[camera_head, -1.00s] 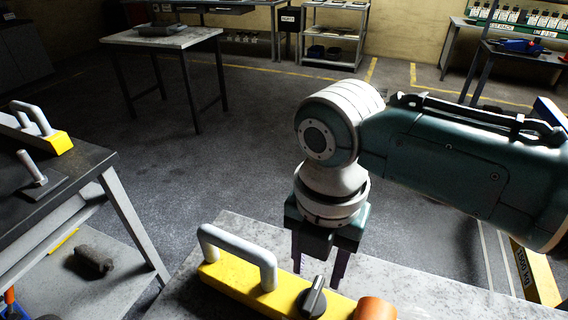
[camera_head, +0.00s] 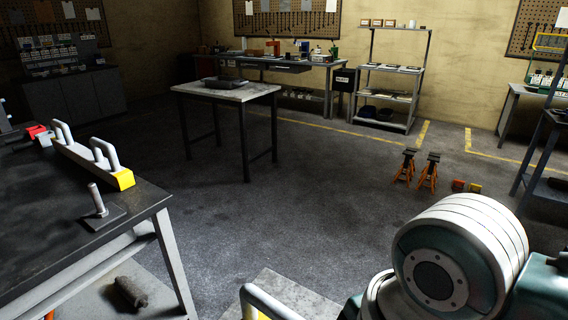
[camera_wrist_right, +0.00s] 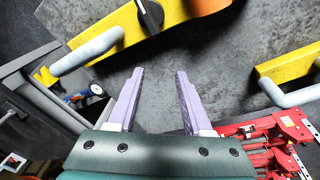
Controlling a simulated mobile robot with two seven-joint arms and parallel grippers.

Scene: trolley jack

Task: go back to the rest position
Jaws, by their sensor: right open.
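My right gripper (camera_wrist_right: 160,100) shows in the right wrist view with its two pale purple fingers apart and nothing between them. It hangs over a grey speckled bench top (camera_wrist_right: 215,75). A yellow tool with a white handle and black knob (camera_wrist_right: 149,14) lies on the bench ahead of the fingers, apart from them. In the head view my right arm's white and teal joint (camera_head: 450,265) fills the lower right, and the gripper itself is out of that frame. My left gripper is in neither view.
Another yellow bar with a white handle (camera_wrist_right: 290,75) lies at the right in the wrist view, above a red trolley jack (camera_wrist_right: 275,140). A dark bench (camera_head: 60,205) stands at the left in the head view. Open floor (camera_head: 290,210) lies between it and a far table (camera_head: 228,92).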

